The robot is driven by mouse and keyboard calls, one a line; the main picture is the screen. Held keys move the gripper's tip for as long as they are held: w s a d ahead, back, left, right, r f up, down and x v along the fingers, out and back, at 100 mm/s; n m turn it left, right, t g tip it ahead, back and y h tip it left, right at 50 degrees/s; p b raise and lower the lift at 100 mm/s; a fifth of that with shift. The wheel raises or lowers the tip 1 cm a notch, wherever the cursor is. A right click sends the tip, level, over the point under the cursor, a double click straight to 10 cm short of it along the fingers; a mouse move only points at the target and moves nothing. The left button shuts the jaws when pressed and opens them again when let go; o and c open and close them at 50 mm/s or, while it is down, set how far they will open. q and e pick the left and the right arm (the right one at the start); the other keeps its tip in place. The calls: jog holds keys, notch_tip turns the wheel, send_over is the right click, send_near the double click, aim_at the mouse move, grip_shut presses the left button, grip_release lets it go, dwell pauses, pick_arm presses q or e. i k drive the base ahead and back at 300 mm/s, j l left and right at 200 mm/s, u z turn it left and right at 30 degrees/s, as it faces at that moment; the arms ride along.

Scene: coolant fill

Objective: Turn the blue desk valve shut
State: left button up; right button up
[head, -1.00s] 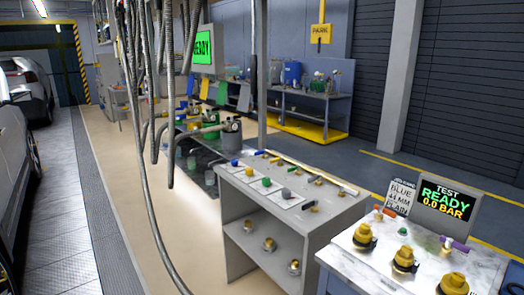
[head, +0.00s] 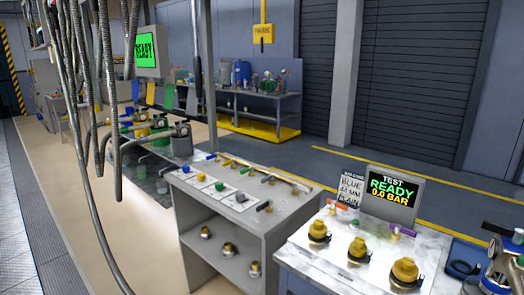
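Neither of my grippers is in view. A grey bench (head: 190,215) stands in the middle with small valves and fittings on its top. A small blue lever (head: 211,157) shows at the back left end of a pipe row on that bench; its exact angle is too small to tell. A blue knob (head: 199,177) sits on a white card at the bench's left side. A blue handle (head: 128,112) also shows at the hose table behind. I cannot tell which of these is the blue desk valve.
A marble-topped table (head: 320,262) at front right holds brass fittings, coloured levers and a screen (head: 391,199) reading "TEST READY 0.0 BAR". Grey hoses (head: 100,150) hang at left. Open floor lies behind the bench.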

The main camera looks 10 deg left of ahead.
aim_at(216, 155)
jog(key=i+j+z, duration=0.3)
jog(key=j, duration=0.3)
jog(key=i+j+z, duration=0.35)
jog(key=j, duration=0.4)
jog(key=i+j+z, duration=0.15)
jog(key=j, duration=0.2)
jog(key=i+j+z, duration=0.15)
jog(key=j, duration=0.25)
